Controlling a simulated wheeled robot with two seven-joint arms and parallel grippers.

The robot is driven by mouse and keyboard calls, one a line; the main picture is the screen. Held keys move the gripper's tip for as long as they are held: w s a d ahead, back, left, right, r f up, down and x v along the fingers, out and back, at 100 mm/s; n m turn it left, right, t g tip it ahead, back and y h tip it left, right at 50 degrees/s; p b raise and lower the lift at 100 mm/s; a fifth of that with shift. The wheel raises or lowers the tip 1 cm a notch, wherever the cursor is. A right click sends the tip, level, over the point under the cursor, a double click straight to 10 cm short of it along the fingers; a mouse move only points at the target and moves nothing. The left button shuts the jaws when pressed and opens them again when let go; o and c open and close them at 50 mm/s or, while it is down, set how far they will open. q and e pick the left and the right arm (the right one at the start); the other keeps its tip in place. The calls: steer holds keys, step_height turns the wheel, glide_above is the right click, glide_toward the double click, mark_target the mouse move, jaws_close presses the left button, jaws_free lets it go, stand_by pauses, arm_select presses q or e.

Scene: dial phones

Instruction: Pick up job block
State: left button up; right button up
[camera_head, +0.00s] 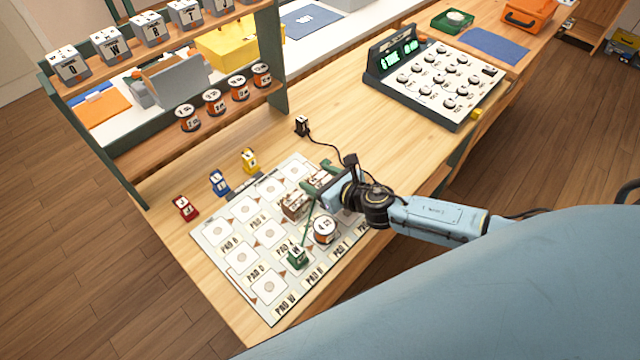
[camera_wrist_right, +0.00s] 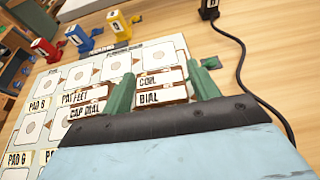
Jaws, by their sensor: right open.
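The job block appears to be the brown block with several white label strips (camera_head: 294,207), lying on the white pad board (camera_head: 225,268). In the right wrist view its labels (camera_wrist_right: 160,85) show between and left of the green fingers. My right gripper (camera_head: 310,191) is open, with its green fingers over or around the block. I cannot tell whether they touch it. The right fingers (camera_wrist_right: 164,75) also show at the middle of the wrist view. Part of the block is hidden by the fingers and gripper body. My left gripper is not in view.
A round drum (camera_head: 325,231) and a green block (camera_head: 298,258) stand on the board close to my gripper. Red (camera_head: 184,207), blue (camera_head: 219,183) and yellow (camera_head: 249,160) blocks stand along its far edge. A black plug (camera_head: 302,126) trails a cable. A dial console (camera_head: 440,82) stands farther right.

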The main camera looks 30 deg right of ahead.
steer(key=shift+x, duration=0.8)
steer(key=shift+c, duration=0.3)
steer(key=c, duration=0.7)
steer(key=shift+r, duration=0.15)
